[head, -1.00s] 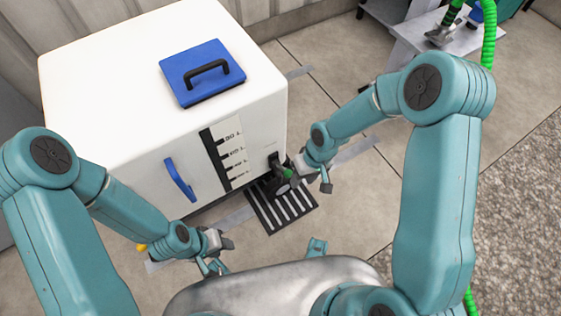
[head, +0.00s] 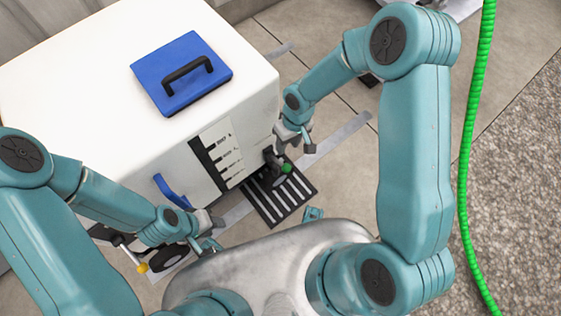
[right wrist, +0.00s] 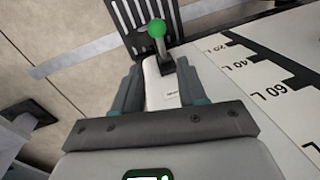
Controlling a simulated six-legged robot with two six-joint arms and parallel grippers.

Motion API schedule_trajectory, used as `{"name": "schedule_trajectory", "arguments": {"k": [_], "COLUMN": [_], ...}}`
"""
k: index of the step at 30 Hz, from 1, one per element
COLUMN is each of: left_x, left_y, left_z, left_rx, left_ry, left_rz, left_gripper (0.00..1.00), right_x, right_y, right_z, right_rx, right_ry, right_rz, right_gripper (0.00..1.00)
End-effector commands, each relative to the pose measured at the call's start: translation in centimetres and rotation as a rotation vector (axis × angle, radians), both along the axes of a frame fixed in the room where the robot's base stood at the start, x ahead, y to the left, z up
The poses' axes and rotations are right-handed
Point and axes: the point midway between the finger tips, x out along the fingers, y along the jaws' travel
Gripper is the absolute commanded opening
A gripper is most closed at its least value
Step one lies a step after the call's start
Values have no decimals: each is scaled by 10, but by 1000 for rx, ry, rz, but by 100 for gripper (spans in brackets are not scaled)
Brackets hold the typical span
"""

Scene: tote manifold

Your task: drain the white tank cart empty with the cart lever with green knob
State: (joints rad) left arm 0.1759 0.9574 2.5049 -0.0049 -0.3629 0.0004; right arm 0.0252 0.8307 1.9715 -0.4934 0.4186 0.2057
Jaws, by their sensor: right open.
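The white tank cart (head: 90,70) stands at the left in the head view, with a blue lid (head: 150,88) on top and a litre scale (head: 222,150) on its front. The cart lever's green knob (head: 287,168) sticks out low at the front right corner, above a black slotted grate. The knob (right wrist: 157,29) also shows in the right wrist view, beyond the fingertips. My right gripper (head: 294,139) is open and empty, apart from the knob, beside the cart corner. My left gripper (head: 213,232) is low in front of the cart; its jaws are too small to read. The tank's inside is hidden.
The striped black grate (head: 278,200) lies on the floor below the lever. A blue handle (head: 172,192) is on the cart front. A yellow knob (head: 142,267) on a rod is at lower left. A green hose (head: 468,150) runs down the right side.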

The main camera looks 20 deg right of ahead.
Motion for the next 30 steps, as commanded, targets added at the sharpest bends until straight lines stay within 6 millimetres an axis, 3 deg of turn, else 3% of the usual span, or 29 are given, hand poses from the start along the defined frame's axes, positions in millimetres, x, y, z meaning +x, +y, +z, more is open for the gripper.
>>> {"name": "schedule_trajectory", "arguments": {"k": [1,6,15,21,29,30], "left_x": [0,0,3,5,5,5], "left_y": [0,0,3,4,4,4], "left_z": [-10,-26,-48,-51,-51,-51], "left_rx": [0,0,2,3,4,4], "left_ry": [0,0,-5,-7,-8,-8], "left_rz": [0,0,12,18,18,18], "left_gripper": [40,40,40,40,40,40], "right_x": [-2,-4,-4,-3,-2,-2], "right_y": [2,8,17,20,21,21], "right_z": [-19,-60,-117,-130,-130,-130], "right_rx": [0,1,1,0,0,0], "right_ry": [4,4,0,-1,-1,-1], "right_rz": [2,1,1,1,1,1], "right_gripper": [41,41,41,41,41,35]}}
